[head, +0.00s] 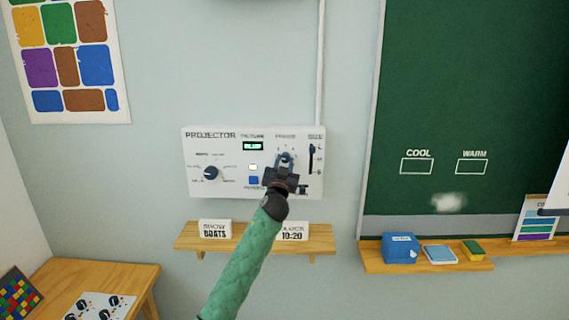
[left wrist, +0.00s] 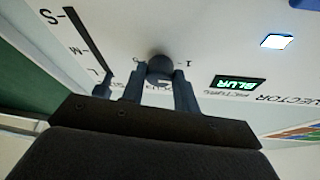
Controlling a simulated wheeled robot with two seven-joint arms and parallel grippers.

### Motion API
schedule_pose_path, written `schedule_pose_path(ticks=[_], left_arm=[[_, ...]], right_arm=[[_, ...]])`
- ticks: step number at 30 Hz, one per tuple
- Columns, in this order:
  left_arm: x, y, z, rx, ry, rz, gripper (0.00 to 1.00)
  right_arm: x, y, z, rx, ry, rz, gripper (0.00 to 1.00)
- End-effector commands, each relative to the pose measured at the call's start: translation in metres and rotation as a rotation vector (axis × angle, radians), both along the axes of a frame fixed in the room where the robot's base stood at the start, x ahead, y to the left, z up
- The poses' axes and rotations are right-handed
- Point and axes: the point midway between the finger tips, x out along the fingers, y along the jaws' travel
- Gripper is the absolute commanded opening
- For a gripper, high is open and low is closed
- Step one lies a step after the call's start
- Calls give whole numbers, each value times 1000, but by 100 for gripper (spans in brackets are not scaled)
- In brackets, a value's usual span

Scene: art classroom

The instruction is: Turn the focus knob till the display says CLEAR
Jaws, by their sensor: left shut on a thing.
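The white projector panel (head: 232,185) is on the wall in the middle of the head view. Its small display (head: 253,146) glows green; in the left wrist view the display (left wrist: 238,83) reads BLUR, upside down. My left gripper (head: 284,164) is at the right half of the panel, with its fingers on both sides of the dark focus knob (left wrist: 160,68), shut on it. In the head view the gripper mostly covers the knob. My right gripper is not in view.
Another dark knob (head: 211,173) is on the panel's left. A blue button (head: 253,181) sits left of my gripper, and a vertical slider (head: 312,158) right of it. Below is a wooden shelf (head: 190,240) with two signs. A green chalkboard (head: 470,80) hangs to the right.

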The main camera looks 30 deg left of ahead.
Motion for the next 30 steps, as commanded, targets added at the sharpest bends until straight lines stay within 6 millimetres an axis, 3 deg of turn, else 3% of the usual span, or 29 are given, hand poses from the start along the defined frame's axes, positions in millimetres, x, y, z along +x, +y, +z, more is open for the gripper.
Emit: schedule_pose_path(ticks=[5, 9, 21, 30], left_arm=[[-1, 2, 3, 111, 68, -1, 7], [-2, 3, 4, 216, 132, 0, 7], [-3, 4, 5, 471, 288, -1, 7], [-3, 4, 4, 567, 348, -2, 7]], right_arm=[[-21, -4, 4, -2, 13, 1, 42], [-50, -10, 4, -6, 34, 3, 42], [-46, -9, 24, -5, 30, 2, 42], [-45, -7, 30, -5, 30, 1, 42]])
